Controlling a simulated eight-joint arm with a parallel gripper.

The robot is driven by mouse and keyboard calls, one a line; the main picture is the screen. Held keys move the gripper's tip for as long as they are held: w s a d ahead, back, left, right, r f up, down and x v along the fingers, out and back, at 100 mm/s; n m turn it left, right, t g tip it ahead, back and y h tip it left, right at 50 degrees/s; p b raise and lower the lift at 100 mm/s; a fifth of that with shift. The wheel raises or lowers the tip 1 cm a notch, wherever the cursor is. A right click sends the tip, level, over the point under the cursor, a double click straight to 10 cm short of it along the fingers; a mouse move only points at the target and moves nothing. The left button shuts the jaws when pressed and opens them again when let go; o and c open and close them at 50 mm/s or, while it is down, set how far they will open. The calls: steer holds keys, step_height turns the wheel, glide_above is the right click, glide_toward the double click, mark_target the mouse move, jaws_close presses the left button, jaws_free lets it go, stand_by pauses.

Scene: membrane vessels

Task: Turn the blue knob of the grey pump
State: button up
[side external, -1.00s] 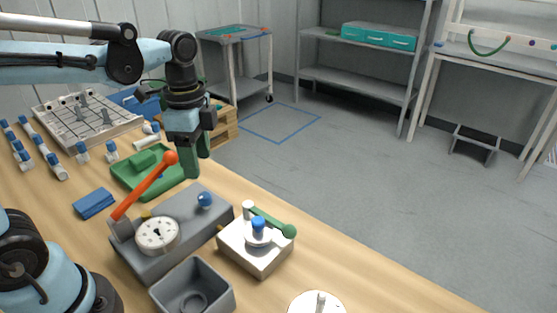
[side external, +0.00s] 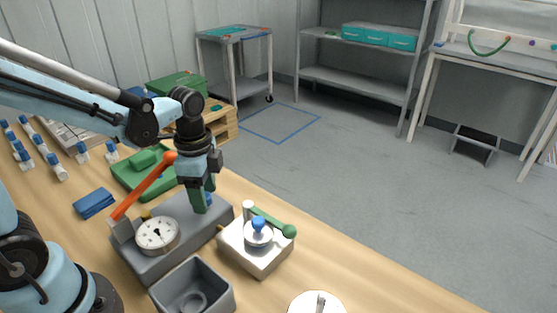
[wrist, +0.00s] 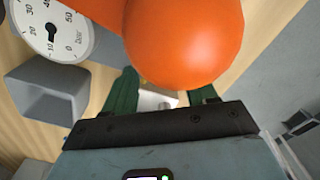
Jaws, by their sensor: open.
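The grey pump (side external: 186,229) stands on the wooden bench, with a round dial gauge (side external: 157,235) and an orange lever (side external: 145,190) ending in a ball. Its blue knob (side external: 209,199) sits on the top at the right end and is mostly hidden behind my gripper. My gripper (side external: 202,206) points down with its green fingers at the knob; I cannot tell whether they touch it. In the wrist view the orange ball (wrist: 185,40) fills the upper middle. It hides much of the space between the open green fingers, and the knob is not visible there.
A white device (side external: 255,253) with a green lever and its own blue knob stands right of the pump. A grey open bin (side external: 190,294) is in front. A green tray (side external: 128,176) and a blue block (side external: 93,203) lie behind and left. The bench's right edge is near.

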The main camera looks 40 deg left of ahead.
steer(key=shift+c, duration=0.5)
steer(key=c, duration=1)
steer(key=shift+o, duration=0.2)
steer(key=shift+n, duration=2.9)
steer(key=o, duration=1.1)
steer(key=shift+c, duration=0.2)
